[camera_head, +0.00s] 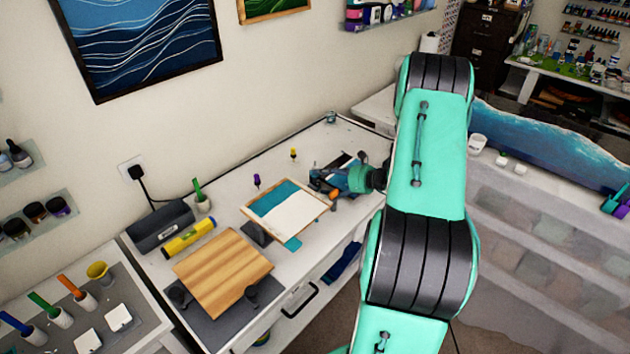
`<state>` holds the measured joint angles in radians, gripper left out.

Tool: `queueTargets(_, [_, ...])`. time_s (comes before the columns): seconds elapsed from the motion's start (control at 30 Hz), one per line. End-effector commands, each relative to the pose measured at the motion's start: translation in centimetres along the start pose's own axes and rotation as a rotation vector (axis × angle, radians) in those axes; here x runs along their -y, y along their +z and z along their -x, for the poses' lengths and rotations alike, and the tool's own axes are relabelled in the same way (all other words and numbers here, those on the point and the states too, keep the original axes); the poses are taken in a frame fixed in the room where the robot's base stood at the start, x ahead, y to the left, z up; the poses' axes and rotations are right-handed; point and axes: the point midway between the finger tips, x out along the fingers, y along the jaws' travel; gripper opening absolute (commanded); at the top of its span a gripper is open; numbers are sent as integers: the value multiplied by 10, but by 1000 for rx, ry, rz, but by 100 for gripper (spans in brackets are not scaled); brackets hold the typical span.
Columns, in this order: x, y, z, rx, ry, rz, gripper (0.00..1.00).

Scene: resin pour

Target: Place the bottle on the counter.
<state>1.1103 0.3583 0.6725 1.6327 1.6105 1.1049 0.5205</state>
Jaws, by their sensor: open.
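The white counter (318,146) runs along the wall, with a drawer in its front. My gripper (324,183) is over its right part, beside a framed panel. It is small and dark here, partly mixed with clutter behind it, and I see it as open. I cannot make out a bottle in or beside it. Two small upright items, one purple-topped (256,181) and one yellow-topped (293,154), stand on the counter; whether either is the bottle is unclear. My teal arm hides part of the counter's right end.
A white and teal panel (288,212), a wooden board (223,268), a yellow level (189,238) and a grey box (160,225) occupy the counter. A small jar (331,117) stands at the back. Clear counter lies around the two small items.

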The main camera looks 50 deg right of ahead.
Motion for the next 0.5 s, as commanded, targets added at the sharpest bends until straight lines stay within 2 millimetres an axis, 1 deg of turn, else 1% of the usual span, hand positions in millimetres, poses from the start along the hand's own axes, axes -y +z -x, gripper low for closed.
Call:
queueTargets(0.2, [-2,-4,-26,-1,3,0,70])
queueTargets(0.3, [-1,-3,-37,0,2,0,70])
queueTargets(0.4, [-1,-3,-44,0,2,1,70])
queueTargets(0.5, [-1,-2,-46,0,1,1,70])
